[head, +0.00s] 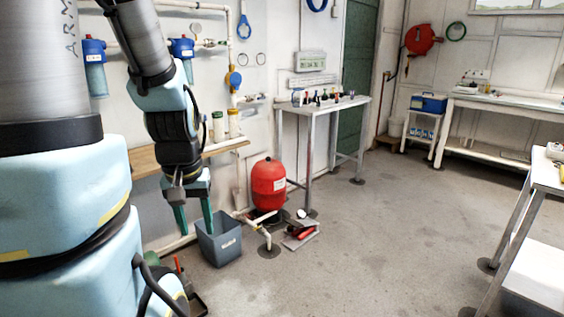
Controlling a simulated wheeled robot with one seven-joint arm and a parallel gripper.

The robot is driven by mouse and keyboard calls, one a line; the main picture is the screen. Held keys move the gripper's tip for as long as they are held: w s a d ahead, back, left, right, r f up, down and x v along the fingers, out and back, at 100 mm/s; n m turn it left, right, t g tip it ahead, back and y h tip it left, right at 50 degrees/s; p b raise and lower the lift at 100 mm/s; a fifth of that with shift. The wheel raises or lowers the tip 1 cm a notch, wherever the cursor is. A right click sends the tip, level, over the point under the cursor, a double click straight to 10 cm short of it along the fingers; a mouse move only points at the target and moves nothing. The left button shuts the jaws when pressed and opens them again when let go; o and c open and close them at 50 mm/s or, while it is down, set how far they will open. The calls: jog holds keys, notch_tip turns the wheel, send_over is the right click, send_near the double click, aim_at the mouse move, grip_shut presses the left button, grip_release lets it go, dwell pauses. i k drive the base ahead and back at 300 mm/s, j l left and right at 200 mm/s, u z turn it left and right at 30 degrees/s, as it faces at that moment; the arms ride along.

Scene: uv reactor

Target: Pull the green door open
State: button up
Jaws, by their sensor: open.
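The green door (358,65) stands in the back wall, right of the middle of the head view. It looks closed, and its lower part is partly hidden behind a tall narrow table. No handle can be made out on it. My gripper (195,222) hangs at the left, fingers pointing down and spread apart, with nothing between them. It is above and beside a grey bin, well to the left of the door and nearer to me.
The narrow table (325,107) with small items stands in front of the door. A red tank (269,186) and the grey bin (220,246) stand on the floor left of it. A white table (546,178) is at the right edge. The middle floor is clear.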

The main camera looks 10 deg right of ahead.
aim_at(361, 15)
jog(key=i+l+z, duration=0.1)
jog(key=z, duration=0.3)
jog(key=i+l+z, duration=0.1)
jog(key=z, duration=0.35)
jog(key=i+l+z, duration=0.1)
jog(key=z, duration=0.3)
jog(key=i+z, duration=0.5)
jog(key=i, duration=0.25)
jog(key=i+l, duration=0.1)
jog(key=i, duration=1.55)
jog(key=i+u, duration=0.35)
jog(key=i, duration=1.65)
jog(key=i+z, duration=0.4)
jog(key=i, duration=1.15)
jog(key=i+u, duration=0.35)
jog(key=i+l+u, duration=0.3)
jog(key=i+u, duration=0.4)
jog(key=i+l+u, duration=0.2)
jog(key=u, duration=0.15)
jog(key=i+l+u, duration=0.25)
jog(key=u, duration=0.15)
jog(key=i+l+u, duration=0.1)
jog(key=i+l, duration=0.1)
